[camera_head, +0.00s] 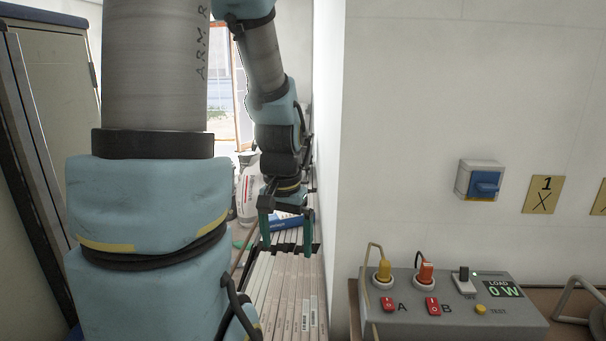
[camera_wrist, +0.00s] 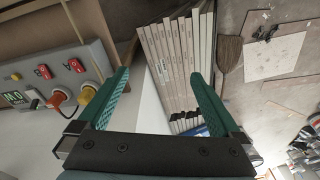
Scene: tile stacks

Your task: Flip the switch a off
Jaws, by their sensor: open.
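Switch A (camera_head: 388,303) is a small red rocker beside the letter A on a grey switch panel (camera_head: 470,318) at the lower right of the head view. The yellow plug (camera_head: 384,270) stands just behind it. In the wrist view, switch A (camera_wrist: 77,65) is at the left, rotated. Its rocker position is too small to tell. My gripper (camera_head: 288,246) is open and empty, left of the panel and apart from it, past the wall's edge and over the tile stack. Its two teal fingers (camera_wrist: 160,78) point ahead in the wrist view, with switch A outside them on the left.
A second red switch B (camera_head: 433,306) and an orange plug (camera_head: 425,272) are beside switch A. Cables rise from the plugs. The display (camera_head: 503,289) reads 0 W. The white wall (camera_head: 420,130) stands behind the panel. Upright tiles (camera_head: 290,290) fill the space below my gripper.

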